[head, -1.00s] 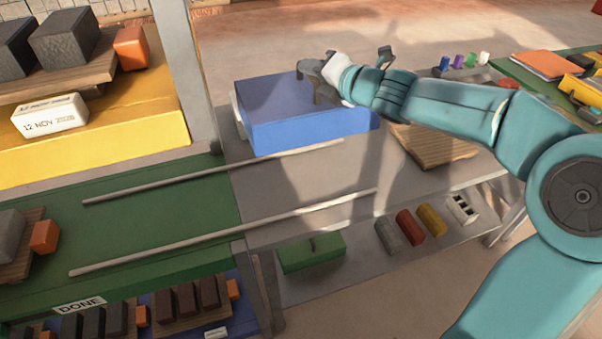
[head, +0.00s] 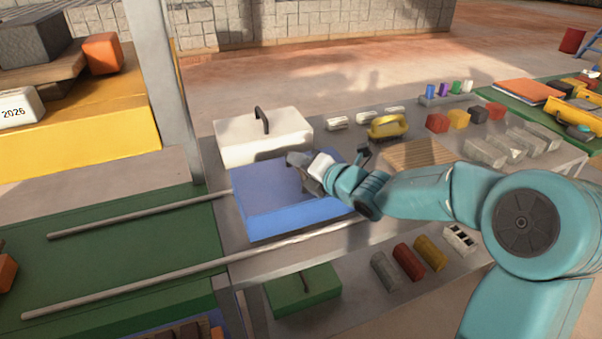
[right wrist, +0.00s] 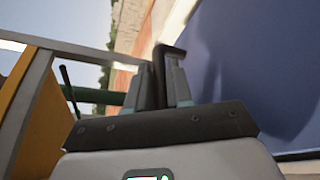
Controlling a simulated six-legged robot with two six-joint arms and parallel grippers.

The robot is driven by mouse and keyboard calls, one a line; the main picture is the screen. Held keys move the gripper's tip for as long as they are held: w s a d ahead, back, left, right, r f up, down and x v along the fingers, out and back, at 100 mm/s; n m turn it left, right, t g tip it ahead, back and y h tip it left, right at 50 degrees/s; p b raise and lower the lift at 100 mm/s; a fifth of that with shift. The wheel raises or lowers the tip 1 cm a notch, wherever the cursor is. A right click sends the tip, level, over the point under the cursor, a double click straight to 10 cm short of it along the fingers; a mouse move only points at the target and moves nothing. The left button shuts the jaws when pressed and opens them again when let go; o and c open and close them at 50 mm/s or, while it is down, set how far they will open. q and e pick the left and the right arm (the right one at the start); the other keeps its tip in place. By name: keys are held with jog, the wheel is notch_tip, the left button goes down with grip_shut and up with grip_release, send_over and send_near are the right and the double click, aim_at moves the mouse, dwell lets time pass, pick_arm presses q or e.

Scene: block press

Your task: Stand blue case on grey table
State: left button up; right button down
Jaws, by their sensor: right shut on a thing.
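The blue case (head: 270,214) is at the left part of the grey table (head: 318,259), in front of a white case. It looks low over the table; I cannot tell whether it touches. My right gripper (head: 306,170) is over the top of the blue case. In the right wrist view the gripper (right wrist: 166,78) is shut on a dark handle (right wrist: 160,68), with the blue case side (right wrist: 275,65) on the right. The handle is mostly hidden in the head view. My left gripper is not in view.
The white case (head: 265,138) with a dark handle stands close behind. Two pale rails (head: 140,215) run from the green table toward the blue case. A yellow tool (head: 388,127), a wooden board (head: 415,154) and several blocks lie further right. A post (head: 163,95) stands left.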

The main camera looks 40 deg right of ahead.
jog(key=shift+w+d+f, duration=0.1)
jog(key=shift+f, duration=0.65)
jog(key=shift+r, duration=0.1)
jog(key=c, duration=1)
grip_release()
